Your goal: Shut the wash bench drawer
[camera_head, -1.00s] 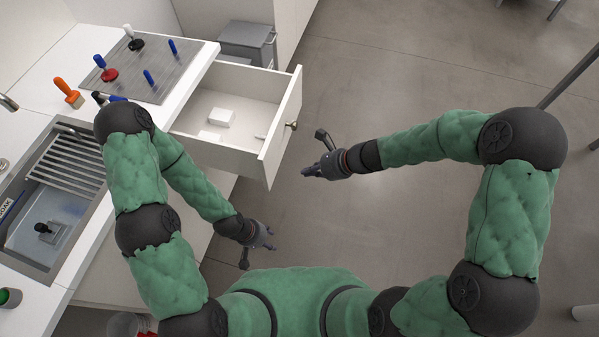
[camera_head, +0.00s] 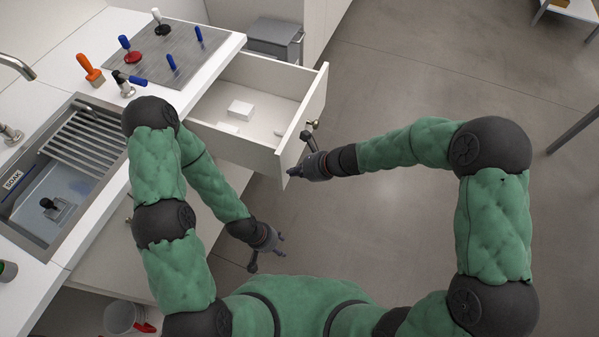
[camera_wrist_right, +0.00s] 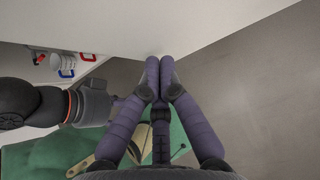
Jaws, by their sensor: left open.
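The wash bench drawer (camera_head: 232,147) is white and stands pulled out from the bench, with small white blocks inside. Its front panel (camera_head: 304,118) faces right and carries a small knob (camera_head: 314,123). My right gripper (camera_head: 293,171) is at the near, lower end of the outer face of that panel. In the right wrist view its fingers (camera_wrist_right: 160,68) are together with nothing between them, and their tips are at or very near a white surface; contact is unclear. My left gripper (camera_head: 281,245) is open and empty, below the drawer and in front of the bench.
The bench top holds a sink (camera_head: 60,185), a grey mat (camera_head: 170,55) with several stamp-like tools, and an orange-handled brush (camera_head: 90,69). A grey bin (camera_head: 275,40) stands behind the drawer. A bucket (camera_head: 122,317) is at lower left. The floor to the right is open.

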